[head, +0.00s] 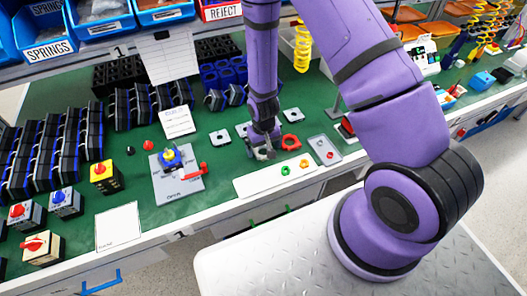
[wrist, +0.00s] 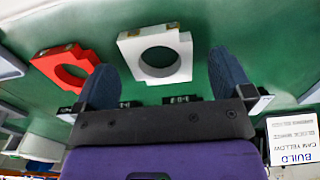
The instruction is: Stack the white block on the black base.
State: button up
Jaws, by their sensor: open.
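The white block (wrist: 128,46), a squarish piece with a round hole, lies flat on the green bench in the wrist view. My gripper (wrist: 165,78) is open, its two blue fingers apart on either side of the white block's near part. I cannot tell whether they touch it. In the head view my gripper (head: 264,154) is low over the bench and largely hides the block. No separate black base is clear to me; the grey plate (head: 166,192) left of my gripper carries a dark, blue and yellow assembly (head: 171,157).
A red ring block (wrist: 42,63) lies beside the white one; it also shows in the head view (head: 291,142). A white tray (head: 250,187) with small rings is in front. Red, blue and yellow-topped switch boxes (head: 104,176) stand left. Black racks and bins line the back.

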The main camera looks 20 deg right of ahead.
jog(key=shift+f, duration=0.65)
jog(key=shift+c, duration=0.2)
jog(key=c, duration=1)
jog(key=shift+r, duration=0.25)
